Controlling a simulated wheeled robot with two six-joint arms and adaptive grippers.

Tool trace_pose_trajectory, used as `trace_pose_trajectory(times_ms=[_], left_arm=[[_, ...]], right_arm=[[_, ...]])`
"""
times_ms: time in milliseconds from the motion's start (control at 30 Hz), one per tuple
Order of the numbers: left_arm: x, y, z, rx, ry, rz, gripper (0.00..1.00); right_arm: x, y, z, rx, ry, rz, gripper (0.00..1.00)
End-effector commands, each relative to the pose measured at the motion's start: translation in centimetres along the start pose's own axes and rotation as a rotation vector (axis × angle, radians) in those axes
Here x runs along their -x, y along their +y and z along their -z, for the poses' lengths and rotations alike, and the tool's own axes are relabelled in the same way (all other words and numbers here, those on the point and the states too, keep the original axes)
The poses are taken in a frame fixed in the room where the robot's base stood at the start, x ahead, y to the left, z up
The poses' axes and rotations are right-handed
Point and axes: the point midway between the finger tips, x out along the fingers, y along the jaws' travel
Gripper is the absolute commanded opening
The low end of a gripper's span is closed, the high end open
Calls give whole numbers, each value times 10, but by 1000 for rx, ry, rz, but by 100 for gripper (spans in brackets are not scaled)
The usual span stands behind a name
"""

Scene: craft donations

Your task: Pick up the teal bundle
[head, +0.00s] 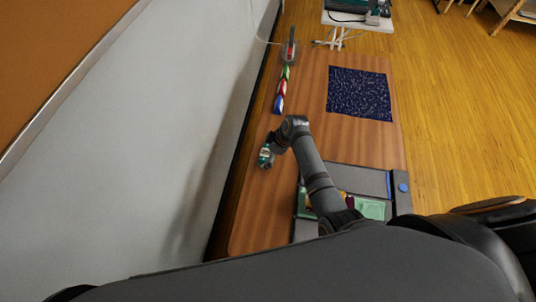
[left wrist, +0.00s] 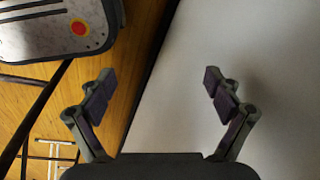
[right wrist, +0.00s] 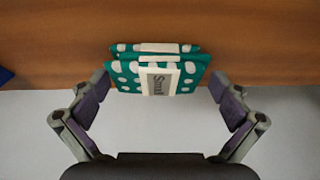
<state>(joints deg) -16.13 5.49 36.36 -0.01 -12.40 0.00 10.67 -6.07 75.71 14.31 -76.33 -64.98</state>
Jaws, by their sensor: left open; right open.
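The teal bundle (right wrist: 128,77) is folded cloth with white dots, a pale band and a label reading "Small". In the right wrist view it lies on the wooden table between the spread fingers of my right gripper (right wrist: 158,84). Gaps show beside the bundle on both sides, and the fingers do not appear to hold it. In the head view my right gripper (head: 267,157) is over the table's left part, largely covering the bundle. My left gripper (left wrist: 150,80) is open and empty in the left wrist view, with wall and floor beyond it; the head view does not show it.
A grey compartmented tray (head: 360,178) holding green cloth (head: 371,208) sits near me on the table (head: 310,90). A navy patterned cloth (head: 360,94) lies farther off. Green, red and blue packets (head: 282,88) line the left edge by the wall (head: 170,130). The table middle is clear.

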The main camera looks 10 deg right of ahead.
Motion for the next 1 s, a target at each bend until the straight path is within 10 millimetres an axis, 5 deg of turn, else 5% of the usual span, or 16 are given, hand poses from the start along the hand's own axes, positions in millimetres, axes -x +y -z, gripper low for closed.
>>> trace_pose_trajectory(times_ms=[200, 533, 833, 1000], left_arm=[[1, 20, -22, 9, -33, -24, 90], [1, 16, -31, 6, -48, -19, 90], [1, 13, -21, 5, -32, -15, 90], [2, 12, -20, 5, -31, -15, 90]], right_arm=[[-1, 0, 0, 0, 1, -1, 99], [0, 0, 0, 0, 1, 0, 54], [2, 0, 2, 0, 2, -1, 53], [20, 1, 10, 1, 4, -2, 53]])
